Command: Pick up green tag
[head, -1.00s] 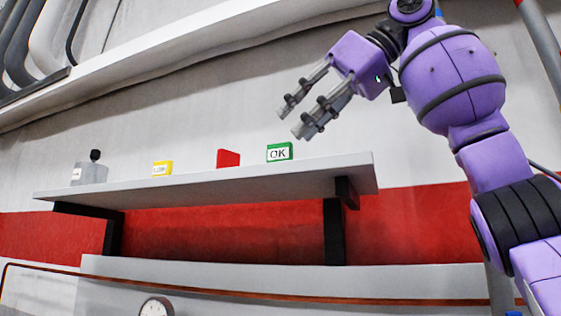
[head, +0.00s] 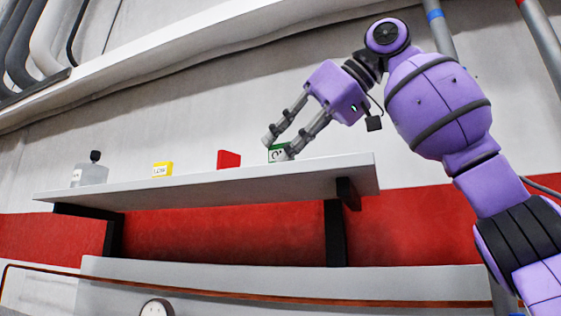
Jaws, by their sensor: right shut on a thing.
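The green tag (head: 276,149) stands at the right part of the grey wall shelf (head: 215,182), with dark letters on a white face. My right gripper (head: 276,147) reaches down to it from the upper right and is shut on it. The fingers cover part of the tag's front and right side. The tag appears to be still at shelf level; whether it touches the shelf is hard to tell. My left gripper is not in view.
A red tag (head: 229,159) stands just left of the green one. Farther left are a yellow tag (head: 162,169) and a grey container with a black knob (head: 91,174). Dark brackets hold the shelf from below. A round gauge (head: 157,308) shows at the bottom.

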